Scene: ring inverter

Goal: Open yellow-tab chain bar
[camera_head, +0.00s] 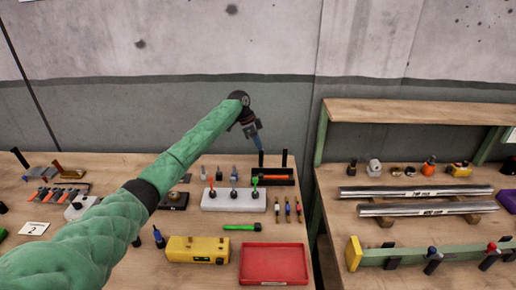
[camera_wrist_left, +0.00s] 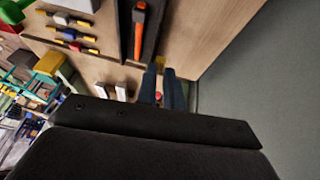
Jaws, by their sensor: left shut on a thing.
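My left gripper (camera_head: 260,149) is above the back edge of the left bench, its blue fingers pointing down at the top of a black post (camera_head: 261,159). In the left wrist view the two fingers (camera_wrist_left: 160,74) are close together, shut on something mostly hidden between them. A small yellow patch (camera_wrist_left: 160,62) shows just past the fingertips. I cannot tell which part is held. A green bar with a yellow end block (camera_head: 353,254) lies on the right bench; I cannot tell if it is the chain bar. My right gripper is not in view.
A black tray (camera_head: 291,181) with an orange-handled tool (camera_head: 272,177) lies close to the gripper. A white block (camera_head: 233,205) holds several coloured drivers. A yellow box (camera_head: 197,255) and a red tray (camera_head: 273,282) are in front. A second post (camera_head: 284,158) stands to the right.

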